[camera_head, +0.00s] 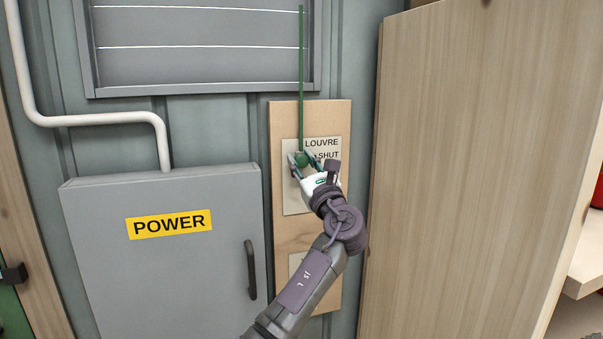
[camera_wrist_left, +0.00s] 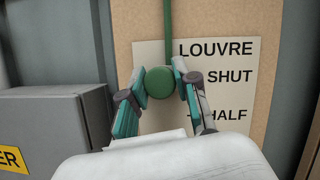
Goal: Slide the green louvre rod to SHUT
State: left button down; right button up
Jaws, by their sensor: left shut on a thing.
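The green louvre rod (camera_head: 301,70) runs straight down from the louvre (camera_head: 200,45) to a round green knob (camera_head: 303,159) in front of a wooden board (camera_head: 285,240). My left gripper (camera_head: 304,161) is shut on the knob. In the left wrist view the two fingers (camera_wrist_left: 160,88) press on either side of the knob (camera_wrist_left: 160,83), and the rod (camera_wrist_left: 181,28) rises behind it. The label plate (camera_wrist_left: 220,60) reads LOUVRE, SHUT and HALF. The knob sits about level with the word SHUT; any lower marks are hidden by my gripper and arm. My right gripper is not in view.
A grey POWER box (camera_head: 165,270) with a dark handle (camera_head: 250,270) stands left of the board. A tall wooden panel (camera_head: 460,170) stands close on the right. A white pipe (camera_head: 95,119) runs down to the box.

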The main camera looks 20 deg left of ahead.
pick_arm(q)
jog(key=shift+r, duration=0.4)
jog(key=c, duration=1.1)
grip_release()
jog(key=shift+o, duration=1.3)
jog(key=shift+f, duration=0.2)
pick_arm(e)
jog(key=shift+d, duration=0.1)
pick_arm(q)
jog(key=shift+d, duration=0.1)
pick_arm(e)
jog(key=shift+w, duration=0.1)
pick_arm(q)
jog(key=shift+s+d+f, duration=0.2)
jog(key=shift+s, duration=0.1)
jog(key=v, duration=1.1)
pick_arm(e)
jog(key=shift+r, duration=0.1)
